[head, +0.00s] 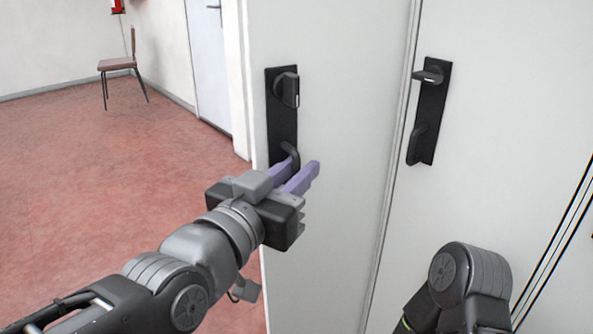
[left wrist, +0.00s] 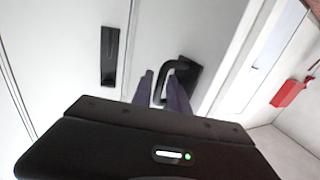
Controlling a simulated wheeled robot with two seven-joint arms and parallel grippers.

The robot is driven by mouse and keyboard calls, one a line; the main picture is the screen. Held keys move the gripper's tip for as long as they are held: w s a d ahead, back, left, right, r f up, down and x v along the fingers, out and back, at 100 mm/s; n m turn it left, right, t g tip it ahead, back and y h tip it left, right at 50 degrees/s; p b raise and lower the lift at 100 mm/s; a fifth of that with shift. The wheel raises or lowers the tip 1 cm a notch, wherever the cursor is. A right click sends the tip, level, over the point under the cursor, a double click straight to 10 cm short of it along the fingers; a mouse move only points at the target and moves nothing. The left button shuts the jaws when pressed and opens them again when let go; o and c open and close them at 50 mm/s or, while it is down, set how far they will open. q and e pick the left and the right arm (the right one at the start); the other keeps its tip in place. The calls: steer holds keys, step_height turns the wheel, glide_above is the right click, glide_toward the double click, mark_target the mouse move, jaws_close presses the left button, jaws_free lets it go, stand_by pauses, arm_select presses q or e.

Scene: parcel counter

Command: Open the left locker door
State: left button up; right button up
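The left locker door (head: 340,110) is a pale panel with a black handle plate (head: 282,118) near its left edge. The plate carries a dark knob (head: 287,88) at the top and a curved lever handle (head: 291,153) at the bottom. No gap shows at the door's edge. My left gripper (head: 299,174) is open at the lever, with its purple fingers apart. In the left wrist view the lever (left wrist: 178,66) reaches down between the fingertips (left wrist: 163,88); I cannot tell whether they touch it. My right gripper is out of view; part of my right arm shows at lower right.
A second locker door (head: 500,120) with its own black handle plate (head: 430,112) stands to the right. Open red floor (head: 90,190) lies at left, with a chair (head: 120,65) far back. A red box (left wrist: 290,92) hangs on the wall.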

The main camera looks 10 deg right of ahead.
arm_select(q)
steer(key=v, duration=0.8)
steer(key=shift+p, duration=0.3)
steer(key=shift+w, duration=0.1)
